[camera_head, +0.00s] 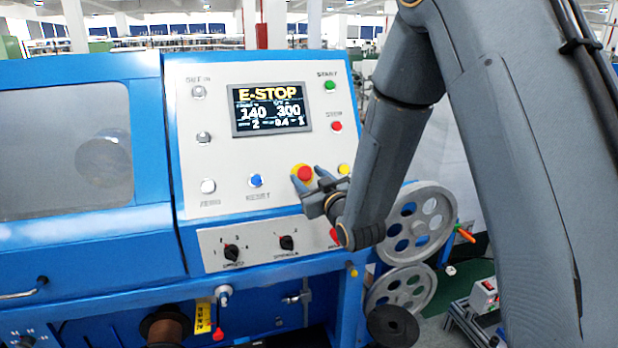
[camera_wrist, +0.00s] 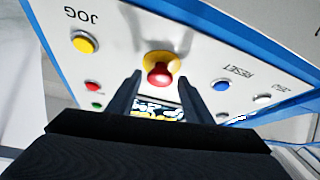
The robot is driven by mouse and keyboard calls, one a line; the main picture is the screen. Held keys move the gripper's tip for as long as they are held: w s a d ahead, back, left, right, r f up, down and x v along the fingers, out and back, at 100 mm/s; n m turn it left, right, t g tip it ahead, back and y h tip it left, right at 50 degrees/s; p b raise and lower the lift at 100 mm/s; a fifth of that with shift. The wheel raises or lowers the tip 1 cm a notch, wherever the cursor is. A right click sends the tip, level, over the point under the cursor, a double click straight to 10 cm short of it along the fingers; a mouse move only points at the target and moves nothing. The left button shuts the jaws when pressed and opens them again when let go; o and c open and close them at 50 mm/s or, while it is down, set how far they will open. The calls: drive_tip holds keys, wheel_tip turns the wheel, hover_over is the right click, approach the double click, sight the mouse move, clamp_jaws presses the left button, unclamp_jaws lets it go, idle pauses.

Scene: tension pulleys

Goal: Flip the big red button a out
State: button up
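The big red button (camera_head: 305,173) is a mushroom knob on a yellow base, on the white sloped panel under the display. It also shows in the wrist view (camera_wrist: 159,74), near the middle and between the ends of my fingers. My gripper (camera_head: 309,178) is at the panel, with one finger on each side of the button. In the wrist view my gripper (camera_wrist: 160,79) is open, with a visible gap between each finger and the red knob. I cannot tell how deep the fingertips reach alongside the knob.
The display (camera_head: 270,108) reads E-STOP. A yellow button (camera_head: 344,169) sits close right of my gripper, and a blue button (camera_head: 256,181) sits to the left. A lower panel with rotary knobs (camera_head: 287,243) lies below. Grey pulleys (camera_head: 420,222) stand at the right.

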clamp_jaws()
drive_tip(key=shift+s+d+r+b, duration=0.15)
drive_tip(key=shift+s+r+b, duration=0.2)
drive_tip(key=shift+s, duration=0.1)
drive_tip(key=shift+o, duration=1.3)
unclamp_jaws()
drive_tip(key=shift+s, duration=0.1)
drive_tip(key=b+v, duration=0.2)
drive_tip(key=v, duration=0.5)
drive_tip(key=shift+s+d+b, duration=0.2)
drive_tip(key=shift+s+b, duration=0.1)
drive_tip(key=shift+s, duration=0.1)
